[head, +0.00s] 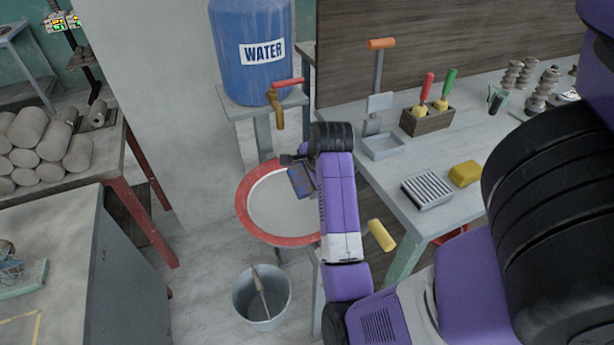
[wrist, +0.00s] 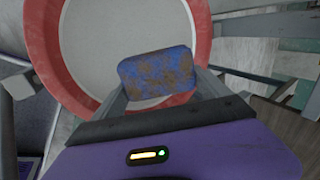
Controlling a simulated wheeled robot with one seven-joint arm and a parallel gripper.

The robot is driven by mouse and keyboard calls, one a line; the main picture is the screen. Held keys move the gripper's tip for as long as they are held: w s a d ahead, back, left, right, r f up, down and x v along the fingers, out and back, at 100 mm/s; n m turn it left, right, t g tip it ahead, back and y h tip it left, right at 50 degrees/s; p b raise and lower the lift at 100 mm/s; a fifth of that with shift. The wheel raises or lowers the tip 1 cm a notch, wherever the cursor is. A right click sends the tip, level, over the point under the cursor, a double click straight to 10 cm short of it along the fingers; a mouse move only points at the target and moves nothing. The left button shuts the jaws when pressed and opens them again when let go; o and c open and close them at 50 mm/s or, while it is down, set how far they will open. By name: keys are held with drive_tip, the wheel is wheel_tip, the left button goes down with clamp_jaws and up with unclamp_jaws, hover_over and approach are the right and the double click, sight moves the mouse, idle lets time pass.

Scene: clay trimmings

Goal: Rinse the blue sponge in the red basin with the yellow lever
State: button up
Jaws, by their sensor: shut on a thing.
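The blue sponge (head: 300,182) has brown clay-like patches, clearest in the wrist view (wrist: 157,72). My gripper (head: 297,166) is shut on it, one finger at each end in the wrist view (wrist: 158,88). The sponge is over the right part of the red basin (head: 262,237), whose red rim also shows in the wrist view (wrist: 203,28). I cannot tell the sponge's height above the basin. The basin's inside is pale grey; I cannot tell whether it holds water. A yellow lever handle (head: 381,234) sticks out right of the basin, beyond my forearm, which hides part of the rim.
A blue water barrel (head: 252,50) with a brass, red-handled tap (head: 277,100) stands behind the basin. A bucket (head: 262,296) holding a stick is below. The right table (head: 425,225) bears a slatted rack (head: 427,190), a yellow block (head: 465,173) and a tool box (head: 428,120).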

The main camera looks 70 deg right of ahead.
wheel_tip(320, 180, down, 7)
drive_tip(key=b, duration=0.5)
drive_tip(key=shift+d, duration=0.25)
idle(0.6)
drive_tip(key=shift+d+p, duration=0.2)
drive_tip(key=shift+p, duration=0.1)
drive_tip(key=shift+a, duration=0.35)
idle(0.6)
drive_tip(key=shift+d, duration=0.35)
drive_tip(key=shift+p, duration=0.3)
wheel_tip(320, 180, up, 9)
drive_tip(key=p, duration=0.8)
drive_tip(key=shift+p, duration=0.3)
drive_tip(key=shift+s+a+f, duration=0.1)
idle(0.7)
